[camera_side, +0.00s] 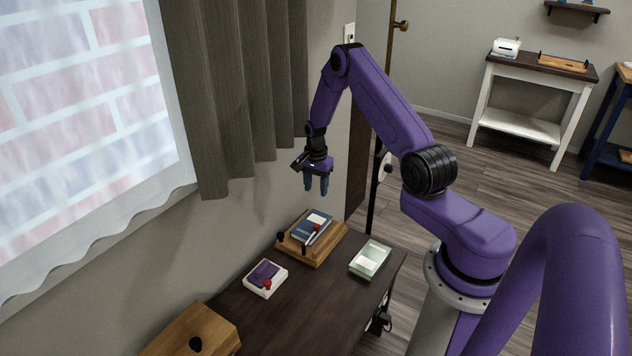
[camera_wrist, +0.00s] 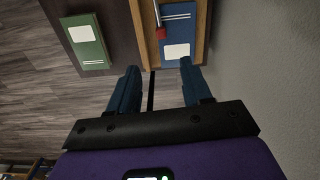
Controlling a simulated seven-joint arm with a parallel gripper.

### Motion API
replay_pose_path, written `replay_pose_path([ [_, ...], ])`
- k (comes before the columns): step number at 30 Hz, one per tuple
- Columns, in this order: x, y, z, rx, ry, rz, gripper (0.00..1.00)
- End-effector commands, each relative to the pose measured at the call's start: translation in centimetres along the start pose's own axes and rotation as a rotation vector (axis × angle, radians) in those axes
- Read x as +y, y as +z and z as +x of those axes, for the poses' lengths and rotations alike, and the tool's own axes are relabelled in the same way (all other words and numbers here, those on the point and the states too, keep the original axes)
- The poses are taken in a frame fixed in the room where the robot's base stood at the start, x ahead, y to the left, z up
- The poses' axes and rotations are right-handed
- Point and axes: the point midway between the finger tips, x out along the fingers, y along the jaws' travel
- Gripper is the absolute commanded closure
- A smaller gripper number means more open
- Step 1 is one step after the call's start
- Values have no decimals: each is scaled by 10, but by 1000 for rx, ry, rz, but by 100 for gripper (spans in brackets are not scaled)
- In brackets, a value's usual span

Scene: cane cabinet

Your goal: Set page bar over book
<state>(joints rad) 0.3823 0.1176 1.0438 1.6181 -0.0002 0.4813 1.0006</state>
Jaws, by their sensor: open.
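A blue book (camera_side: 308,222) with a white label lies on a wooden stand (camera_side: 322,256) on the dark table. The book also shows in the wrist view (camera_wrist: 178,22), at the top. A thin pale bar with a red knob (camera_side: 316,228), which looks like the page bar, lies along one edge of the book; its red end shows in the wrist view (camera_wrist: 160,32). I cannot tell whether it rests on the book or beside it. My gripper (camera_side: 316,192) is open and empty, pointing down, well above the stand. Its two blue fingers (camera_wrist: 157,82) are apart in the wrist view.
A pale green book or box (camera_side: 370,258) lies to the right. A wooden box (camera_side: 215,325) with a black knob is at the near left. Wall and curtain (camera_side: 240,100) stand close behind.

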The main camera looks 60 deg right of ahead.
Motion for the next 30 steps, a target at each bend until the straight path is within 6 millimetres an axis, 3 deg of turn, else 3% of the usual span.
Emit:
replay_pose_path([
  [6,0,0,-16,0,0,0,51],
  [20,-4,8,-23,1,-1,-37,51],
  [23,-12,28,-38,3,-4,-128,51],
  [30,-24,110,-92,6,-9,-493,51],
])
